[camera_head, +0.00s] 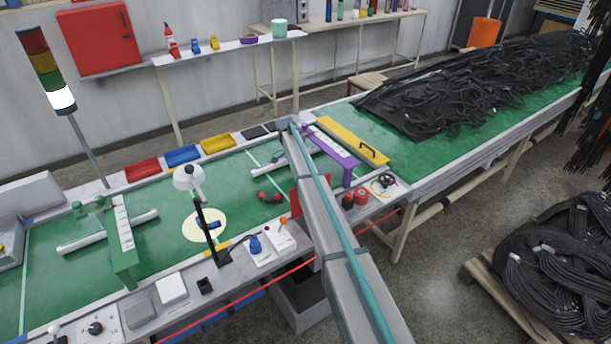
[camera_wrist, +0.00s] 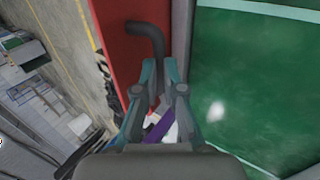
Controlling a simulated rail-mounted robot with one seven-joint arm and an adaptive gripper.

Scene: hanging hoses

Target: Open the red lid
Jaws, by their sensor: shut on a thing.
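The red lid (camera_wrist: 118,45) fills the top left of the wrist view as a flat red panel. Its dark bent handle (camera_wrist: 148,32) runs down between the fingers of my gripper (camera_wrist: 159,98), which is shut on it. My arm hides the rest of the lid and my gripper there. How far the lid is tilted I cannot tell.
A purple frame (camera_head: 335,150) and a yellow lid with a black handle (camera_head: 340,139) stand right of my arm. A lamp (camera_head: 188,178) and a control box with an orange-topped lever (camera_head: 282,239) are to the left. Black hoses (camera_head: 480,85) cover the far bench.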

